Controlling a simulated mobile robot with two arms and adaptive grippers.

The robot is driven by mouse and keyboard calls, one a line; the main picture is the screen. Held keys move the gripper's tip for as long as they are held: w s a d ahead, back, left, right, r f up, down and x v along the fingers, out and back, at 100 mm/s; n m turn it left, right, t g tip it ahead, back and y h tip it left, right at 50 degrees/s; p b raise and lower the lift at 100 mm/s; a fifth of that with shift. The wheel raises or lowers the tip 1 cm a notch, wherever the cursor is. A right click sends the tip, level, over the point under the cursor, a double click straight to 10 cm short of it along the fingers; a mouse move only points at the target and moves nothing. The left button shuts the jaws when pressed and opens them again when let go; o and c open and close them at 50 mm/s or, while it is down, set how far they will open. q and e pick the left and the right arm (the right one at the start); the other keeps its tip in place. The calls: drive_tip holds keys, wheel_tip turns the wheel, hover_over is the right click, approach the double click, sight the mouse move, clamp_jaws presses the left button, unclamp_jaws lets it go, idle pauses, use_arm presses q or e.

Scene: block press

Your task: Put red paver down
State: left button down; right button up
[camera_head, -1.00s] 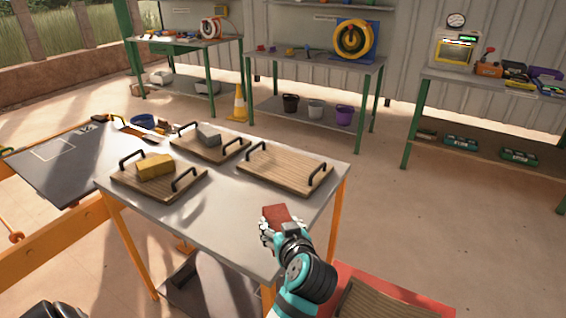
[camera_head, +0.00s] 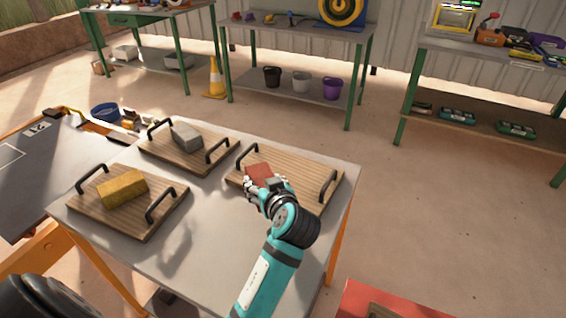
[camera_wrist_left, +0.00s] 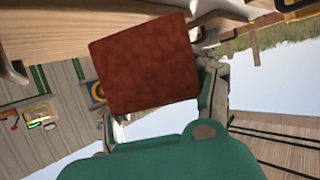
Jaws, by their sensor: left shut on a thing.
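The red paver (camera_head: 260,174) is held in my left gripper (camera_head: 262,186), over the left part of the right wooden tray (camera_head: 312,182). In the left wrist view the paver (camera_wrist_left: 145,62) fills the middle, with the gripper's fingers beside it. A wooden board edge (camera_wrist_left: 60,38) shows close behind the paver there. I cannot tell whether the paver touches the tray. The rest of this tray is empty. My right gripper is not in view.
A yellow paver (camera_head: 123,188) lies on the front left tray (camera_head: 150,222). A grey paver (camera_head: 187,136) lies on the back tray (camera_head: 160,152). Black handles stand up at the tray ends. The grey table (camera_head: 215,245) is bare in front. A red surface (camera_head: 375,303) shows at lower right.

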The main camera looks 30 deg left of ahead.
use_arm(q)
drive_tip(key=w, duration=0.9)
drive_tip(key=w+a+f+p, duration=0.1)
drive_tip(key=w, duration=0.3)
drive_tip(key=shift+w, duration=0.2)
drive_tip(key=shift+w+f, duration=0.1)
drive_tip(key=shift+w, duration=0.05)
drive_tip(key=shift+f+p, duration=0.3)
drive_tip(key=shift+f, duration=1.35)
drive_tip(key=shift+c, duration=1.9)
unclamp_jaws()
drive_tip(key=shift+f, duration=0.15)
